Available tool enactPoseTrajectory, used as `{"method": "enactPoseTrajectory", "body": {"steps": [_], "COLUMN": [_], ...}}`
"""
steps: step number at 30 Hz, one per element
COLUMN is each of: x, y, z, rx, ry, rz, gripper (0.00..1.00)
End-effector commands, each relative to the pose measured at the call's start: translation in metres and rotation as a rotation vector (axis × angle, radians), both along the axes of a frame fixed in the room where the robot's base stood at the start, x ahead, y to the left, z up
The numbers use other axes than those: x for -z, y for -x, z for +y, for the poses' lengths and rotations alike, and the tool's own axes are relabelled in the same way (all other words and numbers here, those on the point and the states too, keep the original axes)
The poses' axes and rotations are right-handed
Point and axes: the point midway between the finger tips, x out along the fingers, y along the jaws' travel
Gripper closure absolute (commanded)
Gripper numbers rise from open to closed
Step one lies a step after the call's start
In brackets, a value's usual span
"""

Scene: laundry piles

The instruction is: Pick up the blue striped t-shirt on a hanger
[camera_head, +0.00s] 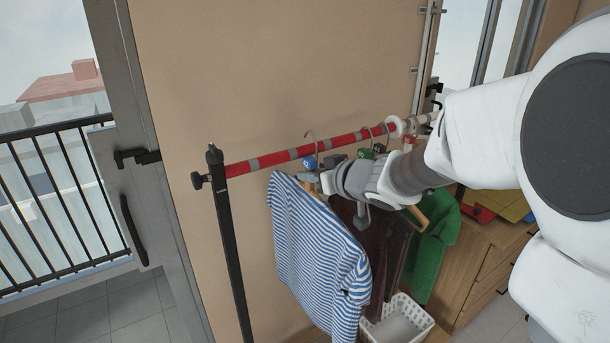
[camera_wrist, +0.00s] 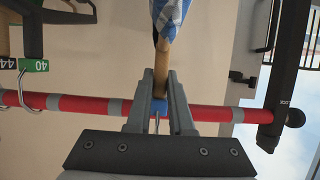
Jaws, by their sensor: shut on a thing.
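The blue and white striped t-shirt (camera_head: 312,250) hangs on a wooden hanger at the left part of the red and grey rail (camera_head: 262,160). In the wrist view a bit of the shirt (camera_wrist: 172,14) shows at the top, with the wooden hanger (camera_wrist: 161,62) below it. My gripper (camera_wrist: 160,88) is shut on the hanger near its neck, by a blue tag (camera_wrist: 158,106). In the head view my gripper (camera_head: 322,180) is at the top of the shirt, and my wrist partly hides the hanger. The hanger's hook (camera_head: 311,138) stands up close to the rail; I cannot tell whether it touches it.
Dark clothes (camera_head: 365,245) and a green garment (camera_head: 432,248) hang right of the shirt. A white basket (camera_head: 402,325) stands below, beside a wooden drawer cabinet (camera_head: 490,275). The black rack post (camera_head: 230,245) is at the left. A green hanger tag (camera_wrist: 34,65) shows in the wrist view.

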Motion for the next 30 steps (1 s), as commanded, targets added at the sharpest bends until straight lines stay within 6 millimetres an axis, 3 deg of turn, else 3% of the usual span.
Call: {"method": "enactPoseTrajectory", "body": {"steps": [9,15,21,30], "x": [-0.003,-0.003,-0.002,-0.001], "y": [0.07,0.105,0.123,0.128], "z": [-0.048,-0.071,-0.083,-0.086], "rx": [0.003,0.002,0.001,-0.002], "ry": [-0.002,-0.001,-0.001,-0.001], "rz": [-0.005,-0.005,-0.004,-0.004], "gripper": [1.0,1.0,1.0,1.0]}}
